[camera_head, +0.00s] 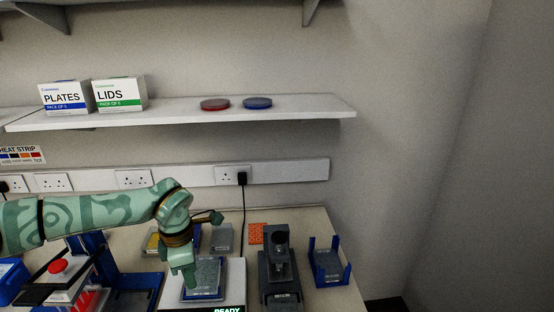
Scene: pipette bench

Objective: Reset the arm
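My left arm comes in from the left, green with darker swirls, and bends down at the wrist. My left gripper (188,280) points down over the left part of a grey plate with a blue edge (207,277). The plate sits on a white device (233,283) whose display reads READY. The fingers look like one narrow shape from here, so I cannot tell their opening or whether they touch the plate. No separate object shows in them. My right gripper is out of view.
A dark upright instrument (280,275) and a blue holder (328,266) stand to the right. A blue stand with a red button (58,266) is at the left. An orange rack (257,233) lies behind. The shelf (300,108) above bears boxes and two lids.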

